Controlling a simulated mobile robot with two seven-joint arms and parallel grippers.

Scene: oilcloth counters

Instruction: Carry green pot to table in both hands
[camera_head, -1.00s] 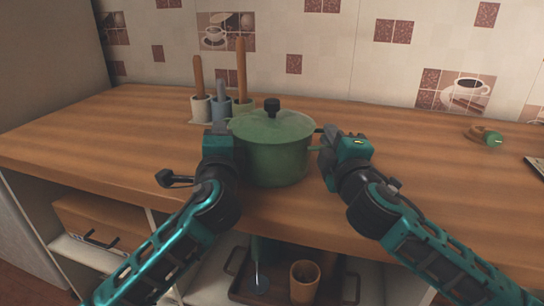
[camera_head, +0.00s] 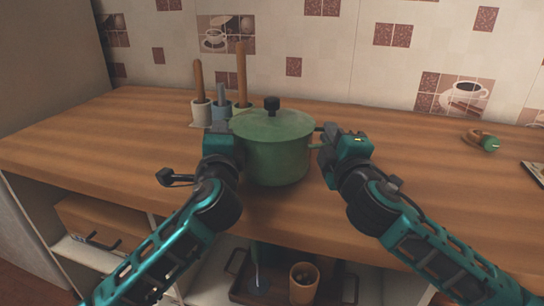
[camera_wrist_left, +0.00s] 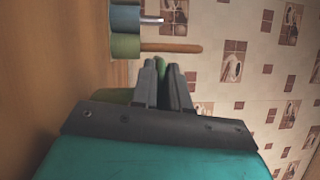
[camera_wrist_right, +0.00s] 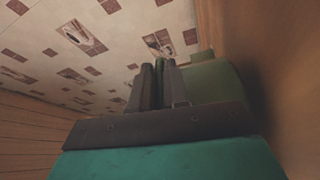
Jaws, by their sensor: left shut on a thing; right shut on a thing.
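The green pot (camera_head: 272,150), with its lid and black knob on, is upright at the middle of the wooden counter (camera_head: 430,180). I cannot tell whether its base touches the counter. My left gripper (camera_head: 222,135) is at the pot's left side, shut on its handle; a bit of green shows between the fingers (camera_wrist_left: 166,72) in the left wrist view. My right gripper (camera_head: 325,138) is at the right side, shut on the other handle, which is partly hidden by the fingers. The pot's side also shows in the right wrist view (camera_wrist_right: 215,82).
Several utensil holders (camera_head: 222,108) with wooden-handled tools stand behind the pot to the left. A small green-ended item (camera_head: 488,142) lies at the right. A tray with a brown cup (camera_head: 303,278) sits on the shelf below.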

